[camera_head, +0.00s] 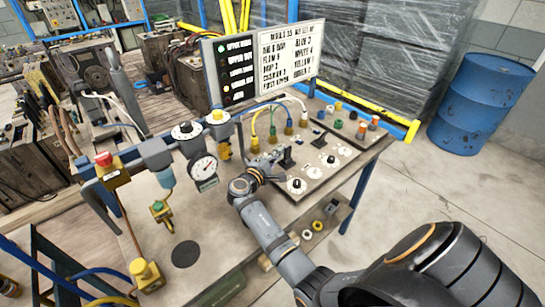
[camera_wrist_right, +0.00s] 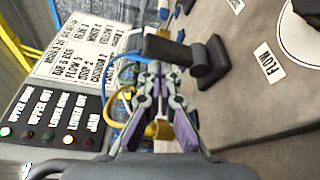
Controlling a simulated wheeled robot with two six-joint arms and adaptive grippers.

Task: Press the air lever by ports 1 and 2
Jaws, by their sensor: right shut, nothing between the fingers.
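A black lever (camera_head: 287,158) stands on the bench panel beside the hose ports; a second black lever (camera_head: 318,139) stands farther right. Port numbers are not readable. Yellow (camera_head: 255,146), green (camera_head: 272,138) and blue (camera_head: 289,130) hose fittings sit in a row behind the levers. My right gripper (camera_head: 270,160) is shut and empty, just left of the nearer lever. In the right wrist view a black lever (camera_wrist_right: 172,48) lies just beyond the shut fingertips (camera_wrist_right: 160,68); contact cannot be told. My left gripper is not in view.
A sign board (camera_head: 285,60) with indicator lamps stands behind the ports, its top lamp green and a lower one amber. A pressure gauge (camera_head: 203,169) and a red button box (camera_head: 108,168) stand left. Knobs (camera_head: 297,185) dot the panel. A blue drum (camera_head: 480,103) stands at right.

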